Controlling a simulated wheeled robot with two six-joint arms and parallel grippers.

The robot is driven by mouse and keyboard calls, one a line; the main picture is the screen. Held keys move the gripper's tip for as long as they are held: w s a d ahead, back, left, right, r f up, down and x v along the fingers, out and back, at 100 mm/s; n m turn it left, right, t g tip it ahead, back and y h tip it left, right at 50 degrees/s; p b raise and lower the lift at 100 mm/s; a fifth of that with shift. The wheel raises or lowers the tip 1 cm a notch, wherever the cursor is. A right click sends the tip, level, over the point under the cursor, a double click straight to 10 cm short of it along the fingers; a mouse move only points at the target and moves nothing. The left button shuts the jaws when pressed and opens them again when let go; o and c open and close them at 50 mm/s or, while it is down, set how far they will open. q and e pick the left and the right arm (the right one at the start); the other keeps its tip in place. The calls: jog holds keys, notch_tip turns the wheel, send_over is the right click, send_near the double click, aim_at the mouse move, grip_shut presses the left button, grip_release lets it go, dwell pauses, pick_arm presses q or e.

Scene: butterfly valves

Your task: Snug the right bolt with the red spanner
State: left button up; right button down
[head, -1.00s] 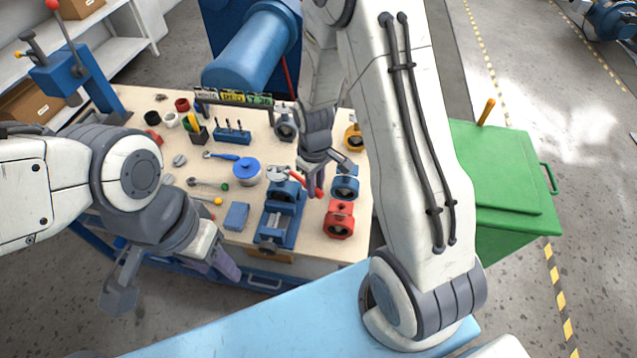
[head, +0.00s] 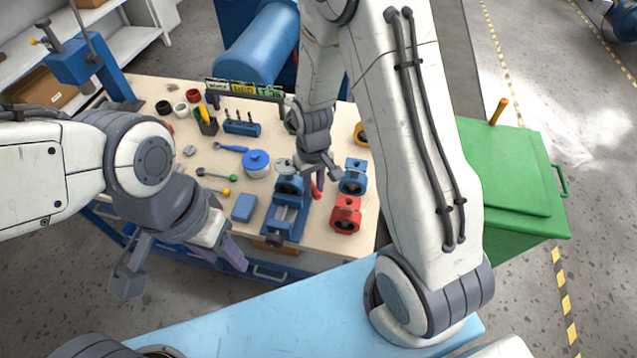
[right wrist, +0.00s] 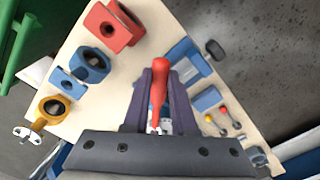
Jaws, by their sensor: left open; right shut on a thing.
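The red spanner (right wrist: 158,82) is held between the two fingers of my right gripper (right wrist: 160,100), its red handle pointing up in the right wrist view. In the head view my right gripper (head: 318,175) is just right of the blue vise (head: 288,218), with a little of the red handle showing below it. A blue valve body (head: 290,186) sits in the vise jaws. The spanner's head and the right bolt are too small or hidden, so I cannot tell whether they touch. My left gripper (head: 180,262) is open and empty, in front of the bench's near left edge.
A red valve (head: 346,214) and a blue valve (head: 353,178) stand close right of the vise. A blue pot (head: 256,163), a blue box (head: 244,207) and several small tools lie left of it. A green cabinet (head: 510,190) stands right of the bench (head: 190,145).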

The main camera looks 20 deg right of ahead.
jog(key=shift+a+m, duration=1.75)
jog(key=shift+m, duration=0.15)
jog(key=shift+w+a+m+p, duration=0.2)
jog(key=shift+a+m+p, duration=0.15)
jog(key=shift+a+m, duration=0.2)
jog(key=shift+w+a+m, duration=0.15)
jog(key=shift+a+m, duration=0.3)
jog(key=shift+m, duration=0.2)
jog(key=shift+w+a, duration=0.1)
